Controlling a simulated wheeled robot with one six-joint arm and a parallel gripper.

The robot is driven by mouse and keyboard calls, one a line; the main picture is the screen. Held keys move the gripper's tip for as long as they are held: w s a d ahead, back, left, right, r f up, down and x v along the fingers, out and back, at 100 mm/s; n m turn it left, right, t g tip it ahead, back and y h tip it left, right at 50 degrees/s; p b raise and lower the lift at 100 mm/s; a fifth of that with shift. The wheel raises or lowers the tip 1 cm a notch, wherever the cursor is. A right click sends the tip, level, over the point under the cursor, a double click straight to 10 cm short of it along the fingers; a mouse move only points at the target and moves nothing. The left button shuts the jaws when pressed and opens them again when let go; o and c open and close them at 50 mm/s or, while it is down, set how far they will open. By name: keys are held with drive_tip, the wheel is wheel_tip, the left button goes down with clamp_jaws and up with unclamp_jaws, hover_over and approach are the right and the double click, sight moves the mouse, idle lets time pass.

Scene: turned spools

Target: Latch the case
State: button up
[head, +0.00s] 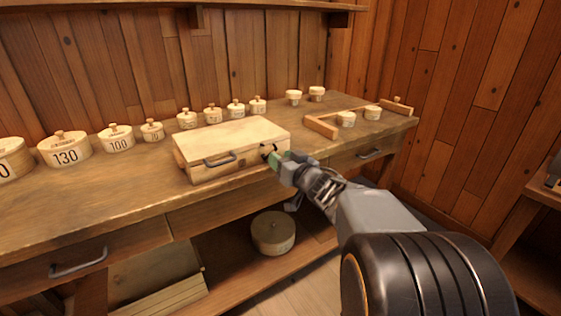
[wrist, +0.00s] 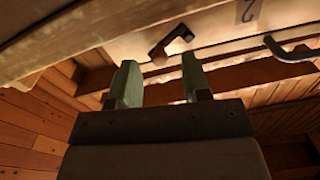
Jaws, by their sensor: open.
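The pale wooden case (head: 230,137) lies on the workbench with its lid down. A dark handle (head: 220,161) is on its front; it also shows in the wrist view (wrist: 288,52). A small dark latch (wrist: 171,40) sits on the case front, tilted in the wrist view. Whether it is fastened I cannot tell. My gripper (head: 271,154) is at the right end of the case front. In the wrist view my gripper (wrist: 160,70) is open, its two green fingers apart and empty, with the latch beyond the fingertips, between them in the picture.
Lidded round boxes (head: 66,148) line the bench's back left. Small pale spools (head: 347,119) and a wooden frame (head: 321,127) are right of the case. The workbench (head: 60,212) is clear left of the case. A round box (head: 273,233) is on the lower shelf.

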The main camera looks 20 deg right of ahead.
drive_tip(key=shift+w, duration=0.5)
drive_tip(key=shift+c, duration=0.2)
clamp_jaws()
